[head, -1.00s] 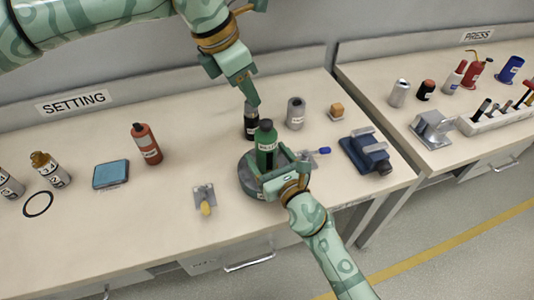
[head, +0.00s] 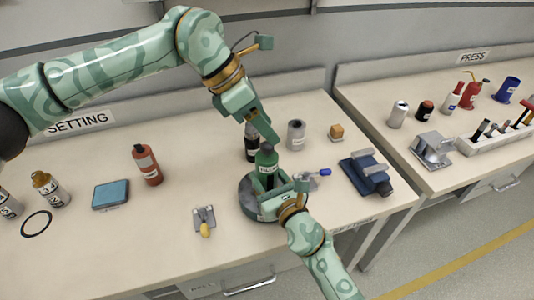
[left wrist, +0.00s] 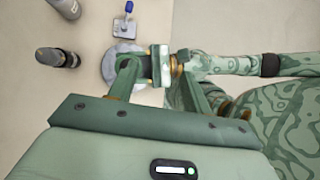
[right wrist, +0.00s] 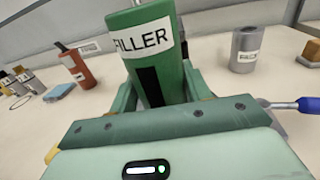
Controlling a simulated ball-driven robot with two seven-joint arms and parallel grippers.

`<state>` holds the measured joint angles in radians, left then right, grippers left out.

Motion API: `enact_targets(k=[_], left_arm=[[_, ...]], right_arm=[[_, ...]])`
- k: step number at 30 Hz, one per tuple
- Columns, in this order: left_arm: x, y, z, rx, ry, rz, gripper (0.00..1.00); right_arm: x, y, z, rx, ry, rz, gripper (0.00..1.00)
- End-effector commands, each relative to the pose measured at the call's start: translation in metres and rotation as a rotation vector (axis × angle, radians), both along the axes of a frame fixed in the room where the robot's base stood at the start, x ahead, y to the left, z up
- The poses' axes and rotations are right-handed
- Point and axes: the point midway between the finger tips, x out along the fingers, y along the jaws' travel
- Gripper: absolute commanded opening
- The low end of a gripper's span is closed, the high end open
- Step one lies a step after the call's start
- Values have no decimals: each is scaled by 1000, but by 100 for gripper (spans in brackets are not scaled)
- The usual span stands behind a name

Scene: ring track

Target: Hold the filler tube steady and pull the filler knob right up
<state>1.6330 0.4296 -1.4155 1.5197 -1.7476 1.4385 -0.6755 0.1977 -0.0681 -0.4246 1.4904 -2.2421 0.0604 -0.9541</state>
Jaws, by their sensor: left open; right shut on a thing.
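The green filler tube (head: 267,168), labelled FILLER, stands upright on a round grey base (head: 249,201). In the right wrist view the tube (right wrist: 155,62) fills the middle, with a dark slot below its label. My right gripper (head: 288,190) is shut on the tube from the front right. The tube's top (head: 266,148) shows in the head view; I cannot make out the knob clearly. My left gripper (head: 268,137) is open and empty just above the tube's top, pointing down. In the left wrist view its fingers (left wrist: 155,68) frame green and white parts I cannot separate clearly.
A black bottle (head: 251,150) stands close behind the tube, a grey cylinder (head: 296,136) to its right. A blue-handled tool (head: 323,172) and a blue device (head: 368,172) lie right. A metal piece with a yellow tip (head: 204,220) lies front left.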

Motion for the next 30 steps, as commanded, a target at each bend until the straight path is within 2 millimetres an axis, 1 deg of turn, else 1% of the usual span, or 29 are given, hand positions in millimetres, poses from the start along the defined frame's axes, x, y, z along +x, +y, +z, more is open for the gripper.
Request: enact_targets(k=[1, 3, 5, 7, 9, 11, 13, 15, 18, 21, 23, 26, 30], left_arm=[[-4, -5, -9, -94, 31, -50, 49], [-8, -10, -13, -246, 44, -118, 49], [-7, -8, -18, -380, 38, -156, 49], [-4, 1, -25, -530, 11, -175, 49], [2, 15, -34, -664, -33, -166, 49], [7, 31, -44, -761, -80, -143, 49], [11, 52, -57, -846, -140, -105, 49], [15, 71, -69, -906, -198, -64, 49], [17, 95, -83, -954, -264, -13, 49], [18, 107, -92, -973, -306, 15, 49], [18, 109, -94, -979, -320, 24, 49], [20, 99, -94, -983, -327, 26, 49], [25, 69, -94, -984, -325, 25, 49]], right_arm=[[0, 0, 0, 0, 0, 0, 19], [0, 0, 0, 0, 0, 0, 19], [0, 0, 0, 0, 0, 0, 19], [0, 0, 0, 0, 0, 0, 19], [0, 0, 0, 0, 0, 0, 19], [0, 0, 0, 0, 0, 0, 19], [0, 0, 0, 0, 0, 0, 19], [0, 0, 0, 0, 0, 0, 19], [0, 0, 0, 0, 0, 0, 19], [0, 0, 0, 0, 1, 0, 19], [0, 0, 0, 0, 0, 0, 19], [0, 0, 0, 0, 0, 0, 19], [0, 0, 0, 0, 0, 0, 19]])
